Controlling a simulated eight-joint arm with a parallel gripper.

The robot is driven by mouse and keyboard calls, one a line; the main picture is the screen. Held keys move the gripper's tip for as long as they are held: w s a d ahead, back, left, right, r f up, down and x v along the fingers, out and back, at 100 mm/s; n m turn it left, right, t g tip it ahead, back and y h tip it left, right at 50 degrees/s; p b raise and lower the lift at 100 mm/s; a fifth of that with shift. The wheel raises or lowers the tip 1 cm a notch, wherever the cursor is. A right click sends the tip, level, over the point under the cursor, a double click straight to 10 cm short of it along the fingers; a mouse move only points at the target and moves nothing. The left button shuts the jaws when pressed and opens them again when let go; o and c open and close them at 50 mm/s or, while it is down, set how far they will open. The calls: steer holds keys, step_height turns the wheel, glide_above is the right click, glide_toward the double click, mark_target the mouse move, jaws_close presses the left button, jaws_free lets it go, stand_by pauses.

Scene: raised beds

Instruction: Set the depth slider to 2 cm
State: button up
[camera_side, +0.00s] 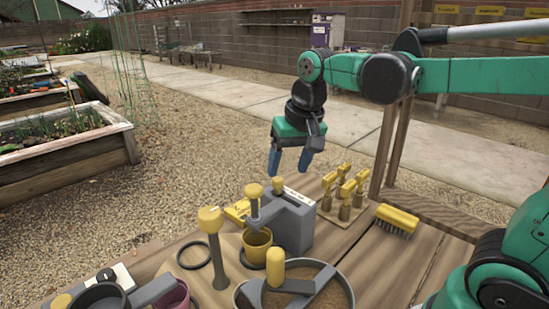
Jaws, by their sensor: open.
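My gripper (290,161) hangs above the wooden bench with its two blue-tipped fingers apart and nothing between them. Below it stands a grey device (295,222) with a white strip (298,194) on its top. A small yellow knob (278,184) sits at the strip's left end; it may be the depth slider, but I cannot read any marks or its setting. An arm of the device holds a yellow-topped plunger (254,190) over a yellow pot (257,245). The gripper is apart from the device.
Several yellow-topped tools stand in a wooden block (344,210) right of the device. A yellow brush (397,219) lies further right. A yellow-capped grey tool (210,218) stands upright at left. A round pan (334,284) with a yellow-handled tool is in front. A wooden post (391,135) rises behind.

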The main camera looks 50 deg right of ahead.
mark_target(278, 179)
steer(key=w+m+g, duration=0.1)
steer(key=w+d+m, duration=0.1)
steer(key=w+m+g, duration=0.1)
steer(key=shift+w+d+r+g, duration=0.2)
steer(key=shift+w+r+g, duration=0.1)
steer(key=shift+w+d+f+m+g, duration=0.15)
steer(key=shift+w+m+g, duration=0.15)
steer(key=shift+m, duration=0.2)
steer(key=shift+f, duration=2.7)
jaws_close()
